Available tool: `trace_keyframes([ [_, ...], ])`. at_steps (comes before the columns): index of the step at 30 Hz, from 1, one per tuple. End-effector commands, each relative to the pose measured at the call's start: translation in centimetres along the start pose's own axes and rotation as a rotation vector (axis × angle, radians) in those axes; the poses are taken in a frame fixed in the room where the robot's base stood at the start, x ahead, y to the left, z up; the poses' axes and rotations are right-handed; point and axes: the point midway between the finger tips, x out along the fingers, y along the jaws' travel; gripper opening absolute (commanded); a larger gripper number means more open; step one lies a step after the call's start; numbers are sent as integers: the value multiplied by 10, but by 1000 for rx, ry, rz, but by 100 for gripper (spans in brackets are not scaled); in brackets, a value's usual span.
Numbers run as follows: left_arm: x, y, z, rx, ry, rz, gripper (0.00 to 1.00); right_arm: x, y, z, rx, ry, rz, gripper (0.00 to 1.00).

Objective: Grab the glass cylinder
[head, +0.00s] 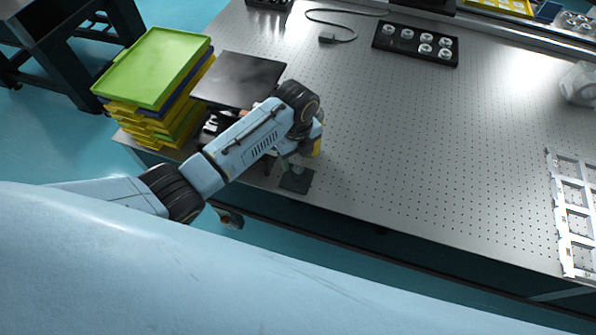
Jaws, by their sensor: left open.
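My left arm reaches in from the left over the optical table (400,140), with its wrist bent down near the table's front edge. My left gripper (286,163) is open, low behind the wrist and partly hidden by it. Just below it, a small dark square pad (297,180) lies on the table. A faint, small clear shape shows at the pad's upper edge beside the fingers; I cannot tell whether it is the glass cylinder or whether the fingers touch it. My right gripper is not in view.
A stack of green, yellow and blue trays (155,70) and a black plate (238,80) stand left of my wrist. A black holder with white round parts (415,43), a clear container (579,84) and a white frame (574,212) lie farther right. The table's middle is clear.

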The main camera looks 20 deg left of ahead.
Motion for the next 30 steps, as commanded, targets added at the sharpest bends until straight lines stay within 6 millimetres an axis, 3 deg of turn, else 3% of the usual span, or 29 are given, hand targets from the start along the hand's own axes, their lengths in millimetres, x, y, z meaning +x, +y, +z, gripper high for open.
trace_keyframes([
  [10, 34, 1, -2, -1, 3, 4, 56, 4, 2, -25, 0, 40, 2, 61],
  [16, 60, 0, -1, -1, 1, 1, 56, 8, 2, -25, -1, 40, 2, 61],
  [25, 65, 0, 0, -1, -1, -1, 56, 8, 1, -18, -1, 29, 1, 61],
  [30, 65, 0, -1, -1, -1, -1, 36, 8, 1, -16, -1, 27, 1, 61],
])
